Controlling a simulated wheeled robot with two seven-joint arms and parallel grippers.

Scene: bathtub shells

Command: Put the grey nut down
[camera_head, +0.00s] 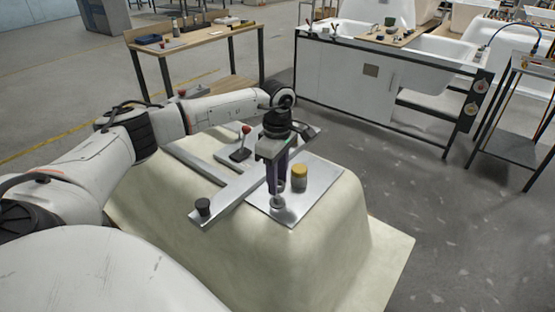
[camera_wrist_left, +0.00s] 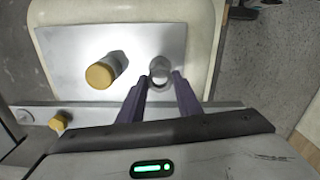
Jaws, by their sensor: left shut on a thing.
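My left gripper (camera_head: 277,190) points down over a flat metal plate (camera_head: 322,187) on the cream tub shell (camera_head: 335,238). Its dark purple fingers are shut on the grey nut (camera_head: 278,203), which is at or just above the plate's near left part; I cannot tell if it touches. In the left wrist view the nut (camera_wrist_left: 160,70) shows between the fingertips (camera_wrist_left: 160,82), with the plate (camera_wrist_left: 60,45) beyond it. My right gripper is not in view.
A yellow-topped cylinder (camera_head: 299,177) stands on the plate close beside the nut. A red-knobbed lever (camera_head: 242,146) stands behind. The plate's right side is clear.

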